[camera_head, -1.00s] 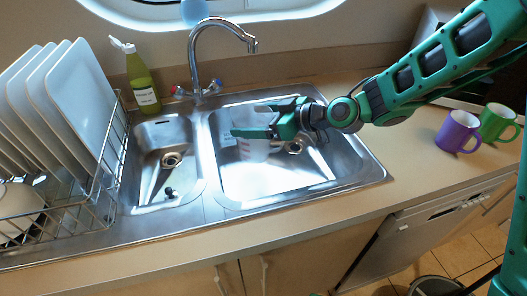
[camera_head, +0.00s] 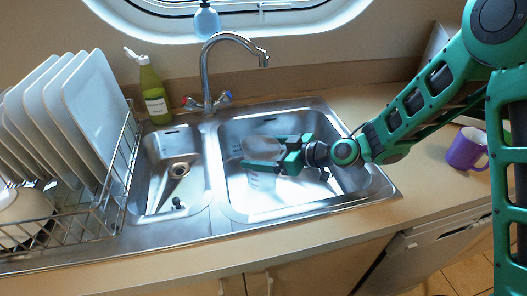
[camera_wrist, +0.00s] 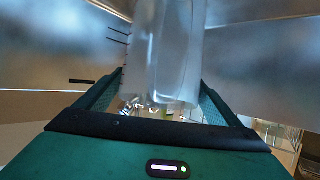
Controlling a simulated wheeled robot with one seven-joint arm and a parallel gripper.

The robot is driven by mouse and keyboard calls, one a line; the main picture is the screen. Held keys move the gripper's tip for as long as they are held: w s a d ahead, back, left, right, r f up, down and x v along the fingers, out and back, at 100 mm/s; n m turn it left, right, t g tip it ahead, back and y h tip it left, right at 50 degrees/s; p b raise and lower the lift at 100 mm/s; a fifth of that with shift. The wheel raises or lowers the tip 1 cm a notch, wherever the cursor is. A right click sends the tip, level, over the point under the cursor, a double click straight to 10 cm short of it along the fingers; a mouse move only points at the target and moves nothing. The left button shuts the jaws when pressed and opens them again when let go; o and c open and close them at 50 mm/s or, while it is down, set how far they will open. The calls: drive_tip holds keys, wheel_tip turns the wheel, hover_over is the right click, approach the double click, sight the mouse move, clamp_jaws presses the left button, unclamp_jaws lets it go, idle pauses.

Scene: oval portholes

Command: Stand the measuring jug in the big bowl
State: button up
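The clear measuring jug (camera_head: 260,180) with reddish markings is inside the larger right-hand sink bowl (camera_head: 238,205). It looks about upright. My gripper (camera_head: 262,152) reaches in from the right, with one green finger in front of the jug and the other partly hidden behind it. In the wrist view the jug (camera_wrist: 165,55) fills the space between the two fingers, and both seem to press on its sides. I cannot tell whether the jug's base touches the bowl's floor.
The tap (camera_head: 207,75) rises behind the sink. A smaller basin (camera_head: 150,190) is to the left, beside a dish rack (camera_head: 100,215) with white plates. A green bottle (camera_head: 152,95) stands at the back. A purple mug (camera_head: 465,148) is on the right counter.

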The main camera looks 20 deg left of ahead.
drive_tip(key=shift+o, duration=0.9)
drive_tip(key=shift+r, duration=0.15)
drive_tip(key=v, duration=0.7)
drive_tip(key=shift+d, duration=0.25)
drive_tip(key=shift+s, duration=0.1)
